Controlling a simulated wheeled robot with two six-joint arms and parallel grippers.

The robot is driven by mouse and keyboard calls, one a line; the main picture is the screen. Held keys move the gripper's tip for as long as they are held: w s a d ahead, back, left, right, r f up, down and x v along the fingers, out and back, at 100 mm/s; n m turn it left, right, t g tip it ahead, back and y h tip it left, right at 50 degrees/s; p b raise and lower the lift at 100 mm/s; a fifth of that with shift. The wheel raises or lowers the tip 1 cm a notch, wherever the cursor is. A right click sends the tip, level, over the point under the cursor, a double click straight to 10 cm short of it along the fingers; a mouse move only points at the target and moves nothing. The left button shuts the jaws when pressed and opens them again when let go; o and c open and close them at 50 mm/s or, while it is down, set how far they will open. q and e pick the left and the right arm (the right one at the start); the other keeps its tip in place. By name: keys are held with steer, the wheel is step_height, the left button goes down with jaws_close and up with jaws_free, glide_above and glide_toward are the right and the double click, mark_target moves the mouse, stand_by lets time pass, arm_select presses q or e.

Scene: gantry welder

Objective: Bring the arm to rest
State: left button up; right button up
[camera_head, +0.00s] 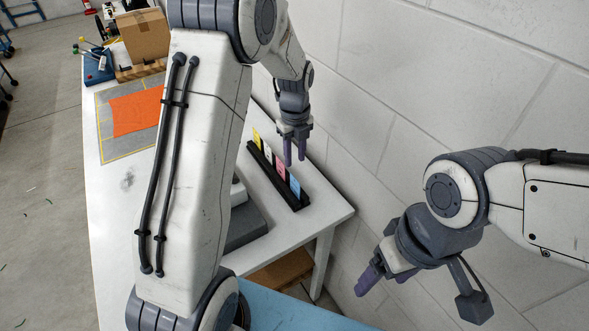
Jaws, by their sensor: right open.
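My left arm (195,150) rises large through the middle of the head view and bends over to the right at the top. Its left gripper (295,150) hangs pointing down above the far right part of the white table, near a black card rack. Its two purple fingers stand a little apart with nothing seen between them. My right arm (540,205) comes in from the right edge. Its right gripper (375,277) points down and left, open and empty, off the table's right side near the wall.
The white table (125,215) holds the black rack (278,175) with several coloured cards, an orange mat (136,110), a cardboard box (144,34) and a blue device (98,66). A grey block-wall (400,70) stands close on the right. Open floor (40,200) lies left.

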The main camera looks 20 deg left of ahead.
arm_select(q)
steer(key=s+d+r+n, duration=0.8)
steer(key=s+d, duration=0.5)
steer(key=s+d+r+n+h, duration=0.1)
steer(key=s+d+n, duration=0.1)
steer(key=s+n, duration=0.8)
steer(key=s, duration=0.6)
steer(key=shift+s+d, duration=0.15)
steer(key=shift+d, duration=0.1)
